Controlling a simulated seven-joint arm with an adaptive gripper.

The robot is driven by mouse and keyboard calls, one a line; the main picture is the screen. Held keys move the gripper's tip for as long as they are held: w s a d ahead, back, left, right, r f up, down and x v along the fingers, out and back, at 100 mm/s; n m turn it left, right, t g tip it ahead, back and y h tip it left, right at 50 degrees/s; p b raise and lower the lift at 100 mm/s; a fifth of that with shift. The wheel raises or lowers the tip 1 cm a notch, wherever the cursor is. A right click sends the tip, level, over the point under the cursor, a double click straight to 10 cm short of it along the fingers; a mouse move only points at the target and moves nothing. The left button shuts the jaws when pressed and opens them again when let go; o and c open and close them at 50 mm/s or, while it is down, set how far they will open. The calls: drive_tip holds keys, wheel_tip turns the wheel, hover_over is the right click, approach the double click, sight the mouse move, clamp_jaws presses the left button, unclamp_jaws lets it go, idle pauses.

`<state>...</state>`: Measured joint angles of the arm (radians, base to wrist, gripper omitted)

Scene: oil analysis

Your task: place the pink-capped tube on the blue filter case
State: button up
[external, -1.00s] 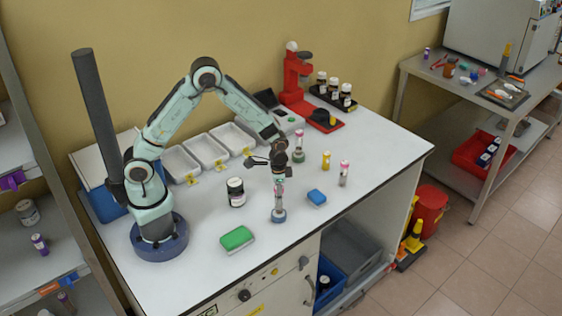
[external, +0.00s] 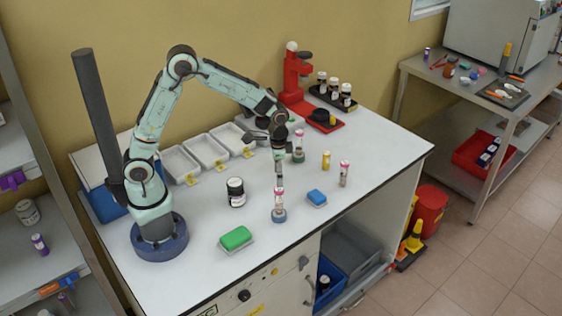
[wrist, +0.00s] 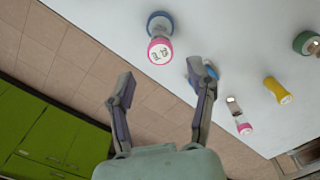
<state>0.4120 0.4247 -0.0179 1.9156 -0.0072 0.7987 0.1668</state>
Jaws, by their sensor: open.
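A pink-capped tube (external: 279,199) stands upright on a round blue case (external: 279,217) near the front of the bench. In the wrist view, its pink cap (wrist: 160,50) faces the camera, with the blue case (wrist: 158,17) behind it. My gripper (external: 279,183) is above the tube, pointing down. In the wrist view, my gripper (wrist: 160,88) has its two fingers spread, with nothing between them. The tube is clear of the fingers there.
A tube on a green base (external: 298,147) is farther back. A dark jar (external: 236,191) and green sponge (external: 236,238) are left.

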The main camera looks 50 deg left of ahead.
wheel_tip(320, 180, up, 4)
drive_tip(key=shift+f, duration=0.15)
drive_tip(key=s+a+r+n, duration=0.2)
drive_tip(key=s+a+n, duration=0.2)
drive_tip(key=s+a, duration=0.4)
drive_tip(key=s+a+r+n, duration=0.3)
drive_tip(key=s+a, duration=0.5)
drive_tip(key=s, duration=0.4)
drive_tip(key=shift+s+a+r+n+y, duration=0.2)
drive_tip(key=shift+a+n+y, duration=0.2)
drive_tip(key=shift+n, duration=0.1)
